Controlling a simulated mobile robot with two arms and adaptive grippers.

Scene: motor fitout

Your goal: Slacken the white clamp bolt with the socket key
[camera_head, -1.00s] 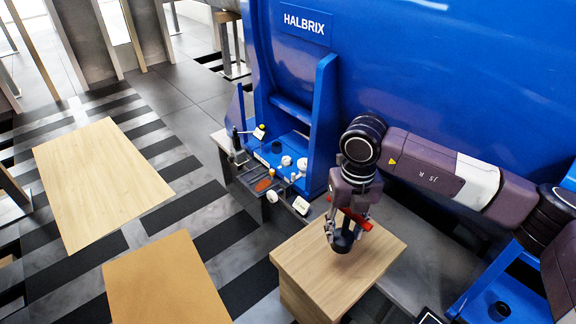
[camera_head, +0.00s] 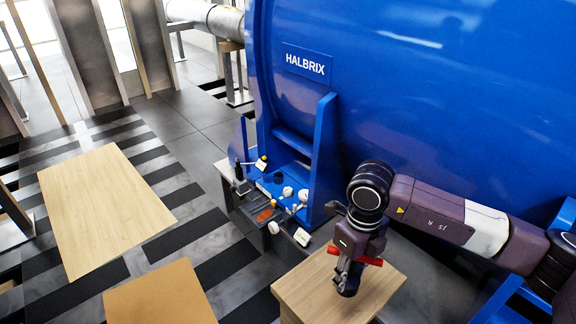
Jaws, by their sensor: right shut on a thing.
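My right gripper (camera_head: 349,268) is shut on the socket key, which has a red bar handle (camera_head: 369,261) and a dark lower end (camera_head: 347,287). The key is over the wooden block (camera_head: 380,287); I cannot tell whether it touches the top. White round-headed parts (camera_head: 287,192) and (camera_head: 303,195) show on the blue foot of the machine, left of the gripper. They are small, and I cannot tell which is the clamp bolt. My left gripper is out of view.
The large blue motor housing (camera_head: 430,100) fills the back right, with an upright blue bracket (camera_head: 325,150). Small parts and white tags (camera_head: 302,237) crowd its base. Two wooden tabletops (camera_head: 105,210) and (camera_head: 160,292) stand at left, with open striped floor around them.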

